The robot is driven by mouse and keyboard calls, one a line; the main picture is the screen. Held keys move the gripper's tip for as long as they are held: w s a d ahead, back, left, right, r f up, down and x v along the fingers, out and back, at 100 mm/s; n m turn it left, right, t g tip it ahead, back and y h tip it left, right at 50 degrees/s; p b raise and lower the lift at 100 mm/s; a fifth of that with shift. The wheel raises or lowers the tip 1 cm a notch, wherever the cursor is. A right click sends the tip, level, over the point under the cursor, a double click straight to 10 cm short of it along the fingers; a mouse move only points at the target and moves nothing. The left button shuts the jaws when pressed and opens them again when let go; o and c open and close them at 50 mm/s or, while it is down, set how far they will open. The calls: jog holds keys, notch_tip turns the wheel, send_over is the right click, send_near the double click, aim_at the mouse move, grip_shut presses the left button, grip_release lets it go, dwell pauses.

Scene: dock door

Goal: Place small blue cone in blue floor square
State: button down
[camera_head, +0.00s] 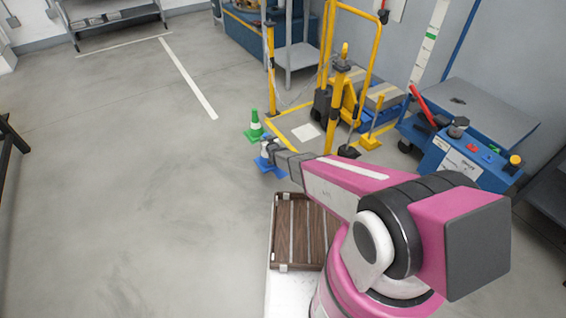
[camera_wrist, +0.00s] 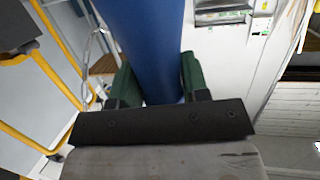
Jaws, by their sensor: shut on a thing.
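The small blue cone (camera_head: 266,162), with a white band, is at the end of my arm in the head view, just in front of the green cone. My gripper (camera_head: 272,149) is shut on it. In the wrist view the cone's blue body (camera_wrist: 143,45) fills the space between the two green finger pads of my gripper (camera_wrist: 150,82). My gripper partly hides the cone in the head view. I cannot tell whether its base touches the floor. I cannot make out a blue floor square apart from the cone's blue base.
A green cone (camera_head: 255,127) stands close behind. A yellow-post enclosure (camera_head: 338,110) with a chain and a yellow pallet jack is to the right. A blue cart (camera_head: 462,155) stands farther right. A brown slatted tray (camera_head: 296,232) is below. Open floor lies left.

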jog(key=w+d+f, duration=0.7)
jog(key=d+f, duration=0.1)
jog(key=f, duration=0.3)
jog(key=shift+w+d, duration=0.2)
jog(key=shift+w, duration=0.2)
jog(key=shift+f, duration=0.1)
jog(key=c, duration=0.6)
grip_release()
